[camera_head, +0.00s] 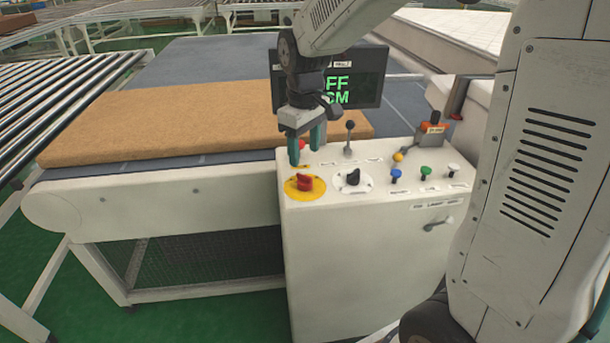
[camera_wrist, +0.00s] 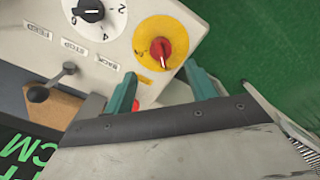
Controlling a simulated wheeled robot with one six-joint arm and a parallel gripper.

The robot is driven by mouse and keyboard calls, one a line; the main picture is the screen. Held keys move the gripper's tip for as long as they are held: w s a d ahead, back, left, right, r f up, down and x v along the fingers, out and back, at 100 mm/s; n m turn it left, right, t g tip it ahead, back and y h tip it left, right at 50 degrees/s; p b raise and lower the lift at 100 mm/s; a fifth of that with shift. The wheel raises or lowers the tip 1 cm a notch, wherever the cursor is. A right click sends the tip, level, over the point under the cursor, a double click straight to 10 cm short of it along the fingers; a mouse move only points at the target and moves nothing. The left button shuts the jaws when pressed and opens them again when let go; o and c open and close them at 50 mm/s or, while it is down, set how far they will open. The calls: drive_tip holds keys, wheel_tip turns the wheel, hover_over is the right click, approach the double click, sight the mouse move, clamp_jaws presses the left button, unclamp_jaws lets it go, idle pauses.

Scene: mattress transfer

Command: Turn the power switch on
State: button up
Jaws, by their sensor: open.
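The power switch looks to be the red rotary knob (camera_head: 305,182) on a round yellow plate on the control box's top panel. It also shows in the wrist view (camera_wrist: 160,47), near the panel edge. My gripper (camera_head: 307,152) is open, its teal fingers pointing down above and just behind the red knob, apart from it. In the wrist view, my gripper's fingertips (camera_wrist: 157,82) show below the knob, with nothing between them but panel. A display (camera_head: 350,88) behind my arm reads "OFF" and "CM", partly hidden by the arm.
A black dial (camera_head: 353,177) on a white plate sits right of the red knob. A lever (camera_head: 349,138), blue (camera_head: 396,175), green (camera_head: 426,171) and white buttons share the panel (camera_head: 375,197). A brown mattress (camera_head: 180,120) lies on the conveyor at left.

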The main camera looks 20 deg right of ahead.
sight(305, 175)
drive_tip(key=shift+s+f, duration=0.15)
drive_tip(key=shift+f, duration=0.15)
wheel_tip(305, 175, down, 7)
drive_tip(key=shift+f, duration=0.1)
drive_tip(key=c, duration=1)
